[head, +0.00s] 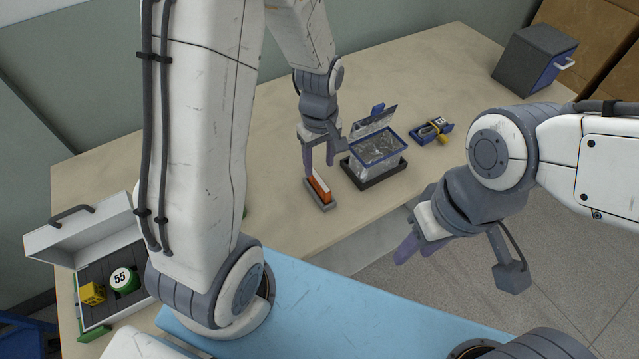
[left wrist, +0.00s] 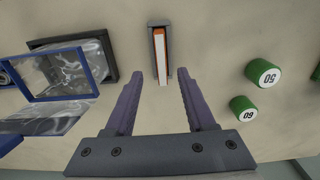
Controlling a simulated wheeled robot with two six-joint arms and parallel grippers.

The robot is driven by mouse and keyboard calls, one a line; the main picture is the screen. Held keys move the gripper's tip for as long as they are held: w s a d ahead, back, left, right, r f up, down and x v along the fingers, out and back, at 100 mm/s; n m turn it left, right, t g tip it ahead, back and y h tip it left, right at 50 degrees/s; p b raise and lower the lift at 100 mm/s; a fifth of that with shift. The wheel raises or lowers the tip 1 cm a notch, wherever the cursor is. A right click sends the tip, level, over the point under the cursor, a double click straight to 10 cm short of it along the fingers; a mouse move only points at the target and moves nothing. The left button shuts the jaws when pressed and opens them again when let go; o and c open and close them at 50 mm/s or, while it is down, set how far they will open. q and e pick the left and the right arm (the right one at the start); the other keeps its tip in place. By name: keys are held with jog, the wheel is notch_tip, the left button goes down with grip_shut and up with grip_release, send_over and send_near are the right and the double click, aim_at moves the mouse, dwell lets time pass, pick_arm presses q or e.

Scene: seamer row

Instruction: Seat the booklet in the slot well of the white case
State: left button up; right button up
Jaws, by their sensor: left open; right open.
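The orange booklet with white page edges (head: 319,187) stands upright in a narrow grey holder (head: 327,206) on the table. My left gripper (head: 318,164) is open above it. In the left wrist view the booklet (left wrist: 160,58) lies in line with the gap between the open fingers (left wrist: 159,74), and I cannot tell whether they touch it. The white case (head: 121,313) stands at the far left with its lid (head: 85,232) raised. A yellow cube and a green cylinder marked 55 sit in its dark insert; my left arm hides its right part. My right gripper (head: 422,248) is open and empty near the table's front edge.
A clear blue-rimmed box (head: 378,150) on a dark tray stands right of the holder. A small blue tray (head: 431,132) lies beyond it. Green cylinders (left wrist: 263,73) (left wrist: 243,108) stand on the holder's other side. A grey-blue box (head: 535,58) is at the back right.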

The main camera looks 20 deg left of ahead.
aim_at(319, 180)
pick_arm(q)
jog(key=shift+s+f+p, duration=0.15)
jog(key=shift+f+p, duration=0.3)
jog(key=shift+f, duration=2.9)
grip_shut()
